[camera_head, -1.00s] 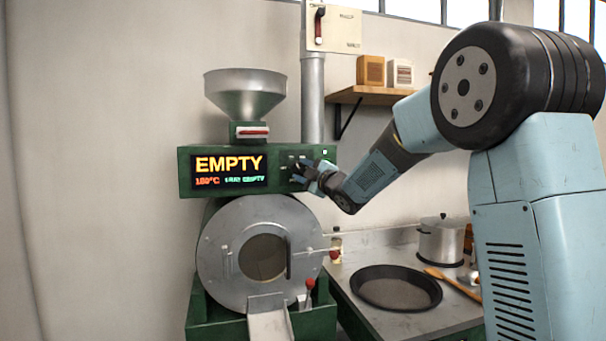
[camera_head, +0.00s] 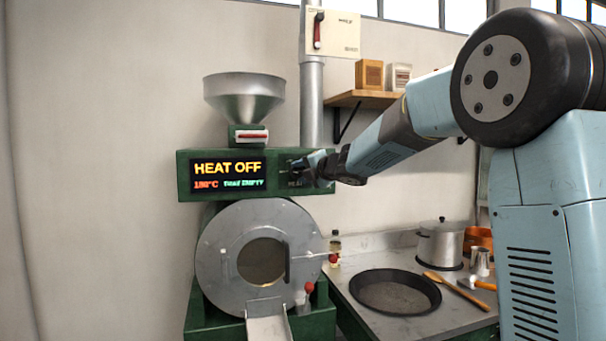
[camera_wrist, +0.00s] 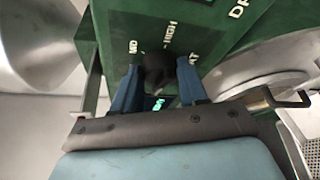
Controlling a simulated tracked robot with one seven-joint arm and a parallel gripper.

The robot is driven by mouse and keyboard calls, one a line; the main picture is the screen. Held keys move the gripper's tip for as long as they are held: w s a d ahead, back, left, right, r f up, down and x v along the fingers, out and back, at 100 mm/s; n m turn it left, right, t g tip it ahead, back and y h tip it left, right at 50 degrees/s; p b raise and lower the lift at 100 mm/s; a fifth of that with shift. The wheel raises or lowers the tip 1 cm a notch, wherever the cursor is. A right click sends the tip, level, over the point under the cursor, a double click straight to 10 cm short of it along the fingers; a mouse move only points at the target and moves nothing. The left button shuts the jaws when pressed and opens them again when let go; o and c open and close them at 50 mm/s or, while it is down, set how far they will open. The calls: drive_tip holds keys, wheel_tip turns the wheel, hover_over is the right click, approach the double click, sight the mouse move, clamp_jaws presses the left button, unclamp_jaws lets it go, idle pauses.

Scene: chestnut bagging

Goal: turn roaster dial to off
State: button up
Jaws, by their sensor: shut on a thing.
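The green roaster (camera_head: 185,175) stands against the wall, and its display (camera_head: 228,174) reads "HEAT OFF" with a smaller line of red and green text. My gripper (camera_head: 308,166) is at the right part of the roaster's panel and hides the dial in the head view. In the wrist view my gripper (camera_wrist: 158,90) has its two blue fingers on either side of the black dial (camera_wrist: 158,68), shut on it. White lettering is printed on the green panel around the dial. The dial's pointer position cannot be made out.
The silver hopper (camera_head: 244,98) sits on top of the roaster, with the round drum door (camera_head: 225,225) below. A red-knobbed lever (camera_head: 309,287) is at the lower right. A black pan (camera_head: 395,292) and a pot (camera_head: 441,243) are on the counter. A shelf (camera_head: 365,98) is above.

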drive_tip(key=shift+a+f+n+h, duration=0.15)
drive_tip(key=shift+f+n+h, duration=0.15)
drive_tip(key=shift+n, duration=0.2)
idle(0.3)
drive_tip(key=o, duration=1.1)
drive_tip(key=shift+r, duration=0.2)
drive_tip(key=shift+c, duration=0.2)
drive_tip(key=v, duration=1.3)
drive_tip(key=shift+s+d, duration=0.25)
drive_tip(key=shift+d, duration=0.05)
drive_tip(key=shift+r, duration=0.15)
